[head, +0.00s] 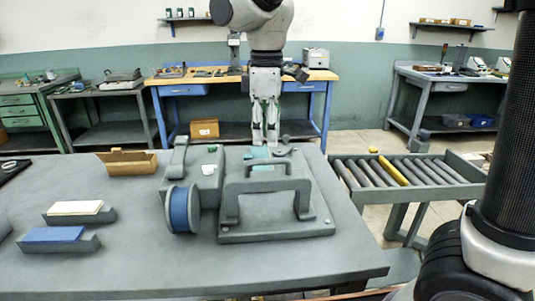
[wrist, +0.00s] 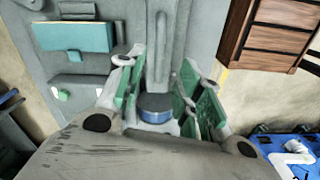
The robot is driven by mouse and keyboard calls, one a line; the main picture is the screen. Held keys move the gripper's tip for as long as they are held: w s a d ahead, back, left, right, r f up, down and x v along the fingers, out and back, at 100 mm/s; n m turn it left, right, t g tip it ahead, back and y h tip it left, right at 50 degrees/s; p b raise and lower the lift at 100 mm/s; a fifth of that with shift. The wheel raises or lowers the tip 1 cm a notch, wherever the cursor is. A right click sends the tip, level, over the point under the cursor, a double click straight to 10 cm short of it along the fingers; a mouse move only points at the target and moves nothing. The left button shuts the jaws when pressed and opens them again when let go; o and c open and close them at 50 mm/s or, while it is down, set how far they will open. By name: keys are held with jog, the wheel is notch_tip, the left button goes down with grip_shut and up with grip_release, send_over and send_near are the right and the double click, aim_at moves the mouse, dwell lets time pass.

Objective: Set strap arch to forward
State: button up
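A grey machine stands on the grey table, with a broad grey strap-like arch (head: 265,185) upright across its base plate (head: 275,228). A blue-faced wheel (head: 184,208) sits at the left side of the machine. My gripper (head: 265,140) hangs pointing down behind the arch, over the machine's far side, with its fingers apart. In the wrist view, the green-padded fingers of my gripper (wrist: 158,100) stand on either side of a grey bar and a short blue-banded round part (wrist: 156,107). I cannot tell whether they touch it. A teal plate (wrist: 75,37) shows to the left.
A cardboard box (head: 128,163), a tray with a white block (head: 77,211) and a tray with a blue block (head: 57,237) are left of the machine. A roller conveyor (head: 400,172) stands right. The table's front is clear. Workbenches line the back wall.

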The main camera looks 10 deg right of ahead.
aim_at(268, 159)
jog(key=shift+w+r+n, duration=0.3)
jog(key=shift+r+n, duration=0.4)
jog(key=shift+r, duration=0.25)
jog(key=shift+s+n, duration=0.2)
jog(key=shift+n, duration=0.2)
jog(key=shift+f, duration=0.2)
notch_tip(268, 159, down, 8)
jog(key=shift+d+r, duration=0.1)
jog(key=shift+r, duration=0.15)
grip_shut()
